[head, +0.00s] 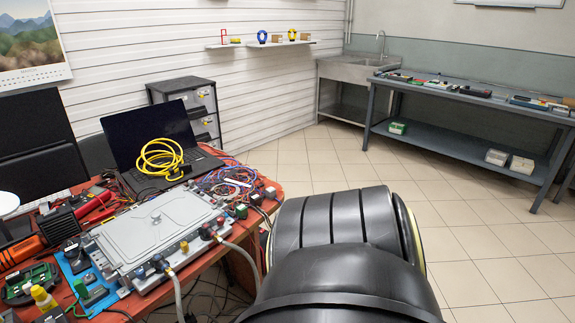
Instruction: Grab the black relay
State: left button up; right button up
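I cannot pick out the black relay with certainty. A small black block (72,248) lies on the blue mat (78,267) at the left of the red table, but it is too small to identify. A dark item (475,92) also lies on the far workbench, too small to name. Neither gripper shows in the head view. A large black link of my own arm fills the lower middle and hides the floor behind it.
The red table (222,247) is crowded with a grey metal box (160,228), a laptop (130,130), a yellow cable coil (160,157) and tangled wires. A workbench (450,148) and sink (352,68) stand at the back right. The tiled floor (470,235) between is clear.

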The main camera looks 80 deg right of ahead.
aim_at(255, 200)
jog(key=u, duration=1.35)
jog(key=k, duration=1.05)
jog(key=z, duration=1.9)
jog(key=i, duration=0.5)
